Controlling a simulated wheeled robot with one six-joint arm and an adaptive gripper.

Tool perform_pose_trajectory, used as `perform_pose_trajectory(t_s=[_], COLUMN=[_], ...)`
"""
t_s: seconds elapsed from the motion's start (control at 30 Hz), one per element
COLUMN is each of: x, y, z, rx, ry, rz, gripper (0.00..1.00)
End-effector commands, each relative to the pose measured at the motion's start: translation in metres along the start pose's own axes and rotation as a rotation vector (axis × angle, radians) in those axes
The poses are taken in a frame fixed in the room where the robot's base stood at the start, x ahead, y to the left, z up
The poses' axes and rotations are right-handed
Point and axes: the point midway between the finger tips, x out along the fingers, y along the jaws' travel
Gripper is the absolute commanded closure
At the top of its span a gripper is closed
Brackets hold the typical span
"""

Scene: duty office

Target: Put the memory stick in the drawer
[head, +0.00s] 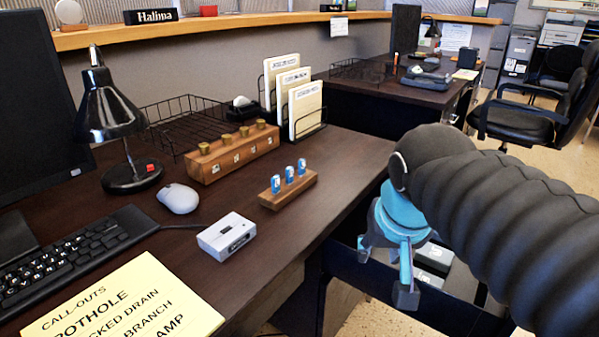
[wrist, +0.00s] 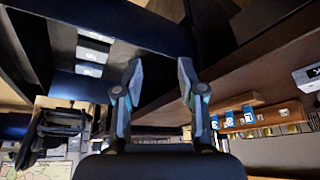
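Three small blue-and-white sticks (head: 289,174) stand upright in a wooden block (head: 287,192) on the dark desk; they look like memory sticks. They also show in the wrist view (wrist: 247,115), right of the fingers. An open dark drawer (head: 450,318) is at the right of the desk, below my gripper. Grey-white boxes (head: 435,258) lie inside it; they also show in the wrist view (wrist: 91,53). My gripper (head: 385,272) is over the drawer's near-left part, fingers apart. In the wrist view my gripper (wrist: 158,78) has nothing between its fingertips.
On the desk are a white device (head: 227,237), a mouse (head: 178,198), a keyboard (head: 70,255), a yellow note (head: 130,305), a lamp (head: 108,110), a wooden box with knobs (head: 230,155) and a file rack (head: 293,95). The desk's right front edge is mostly clear.

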Motion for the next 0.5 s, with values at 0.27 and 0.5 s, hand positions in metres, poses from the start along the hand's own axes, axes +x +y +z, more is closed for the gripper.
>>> perform_pose_trajectory(t_s=[0.27, 0.5], x=[-0.035, -0.05], y=[-0.058, -0.127], z=[-0.107, -0.173], rx=[0.173, 0.341], ry=[-0.058, -0.058], rz=[0.085, 0.173], gripper=[0.6, 0.6])
